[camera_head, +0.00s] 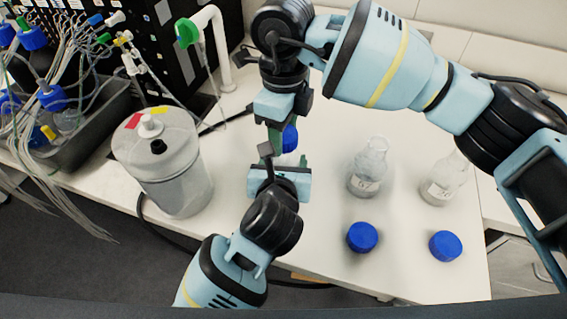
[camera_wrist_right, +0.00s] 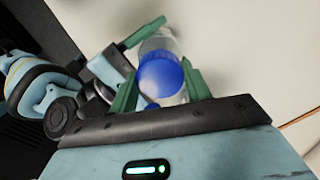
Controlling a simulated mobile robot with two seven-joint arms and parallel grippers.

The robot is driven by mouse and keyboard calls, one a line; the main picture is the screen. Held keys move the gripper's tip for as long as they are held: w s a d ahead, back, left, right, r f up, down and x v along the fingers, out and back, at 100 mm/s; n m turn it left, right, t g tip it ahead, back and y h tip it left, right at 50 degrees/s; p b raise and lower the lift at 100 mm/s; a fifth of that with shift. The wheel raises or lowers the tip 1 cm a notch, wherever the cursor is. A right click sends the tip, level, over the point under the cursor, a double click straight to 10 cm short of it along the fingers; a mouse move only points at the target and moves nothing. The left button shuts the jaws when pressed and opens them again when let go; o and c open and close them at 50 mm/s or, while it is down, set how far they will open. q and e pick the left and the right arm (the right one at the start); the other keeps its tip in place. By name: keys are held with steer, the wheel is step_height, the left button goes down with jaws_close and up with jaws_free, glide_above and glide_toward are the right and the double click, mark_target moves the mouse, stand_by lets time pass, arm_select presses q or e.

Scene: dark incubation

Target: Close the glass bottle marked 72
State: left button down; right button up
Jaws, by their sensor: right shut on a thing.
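My right gripper (camera_head: 289,138) reaches down from above at the middle of the table. It is shut on a blue cap (camera_wrist_right: 160,78), which sits between its green fingers at the top of a clear glass bottle (camera_wrist_right: 158,45). I cannot tell whether the cap is seated on the neck. The cap also shows partly in the head view (camera_head: 290,137). My left gripper (camera_head: 284,158) comes from below and is at the same bottle; one green finger lies beside the glass in the wrist view. Its grip is mostly hidden. The number on this bottle is not visible.
Two open glass bottles with labels too small to read, one nearer (camera_head: 367,170) and one farther right (camera_head: 446,180), stand upright. Blue caps (camera_head: 362,237) (camera_head: 445,246) lie in front.

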steer(key=m, duration=0.6)
steer(key=shift+m, duration=0.3)
steer(key=o, duration=1.1)
steer(key=shift+o, duration=0.2)
step_height(320, 180, up, 12)
arm_select(q)
steer(key=shift+c, duration=1.5)
jaws_free()
